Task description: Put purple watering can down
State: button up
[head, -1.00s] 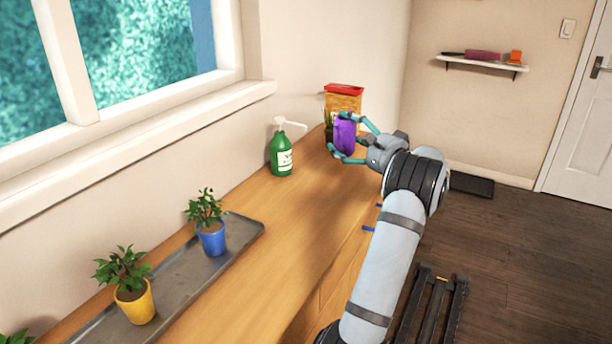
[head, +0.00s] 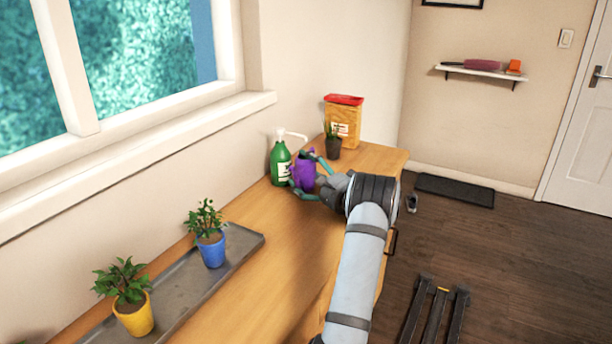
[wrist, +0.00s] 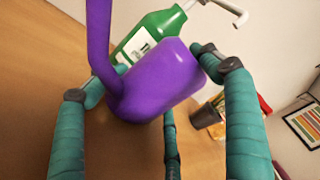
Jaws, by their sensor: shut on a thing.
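The purple watering can (head: 303,172) is at the counter beside the green pump bottle, in the head view. In the wrist view the can (wrist: 155,80) fills the middle, its spout or handle rising at upper left. My gripper (head: 304,174) has its teal fingers closed around the can. The fingers also show in the wrist view (wrist: 165,95) on both sides of it. I cannot tell whether the can's base touches the wooden counter (head: 275,235).
The green pump bottle (head: 280,160) stands just left of the can. A dark potted plant (head: 333,147) and a yellow box with a red top (head: 343,120) stand behind. A grey tray (head: 185,275) with potted plants lies nearer. Counter between tray and gripper is clear.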

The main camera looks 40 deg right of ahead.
jog(key=shift+f, duration=0.15)
jog(key=o, duration=1.6)
jog(key=shift+f, duration=0.1)
jog(key=shift+c, duration=0.2)
jog(key=shift+o, duration=0.5)
jog(key=shift+f+p, duration=0.15)
jog(key=shift+p, duration=0.25)
jog(key=s+b, duration=0.2)
jog(key=s, duration=0.5)
jog(key=shift+f, duration=0.15)
notch_tip(320, 180, up, 8)
jog(key=shift+s+p, duration=0.3)
jog(key=shift+p, duration=0.15)
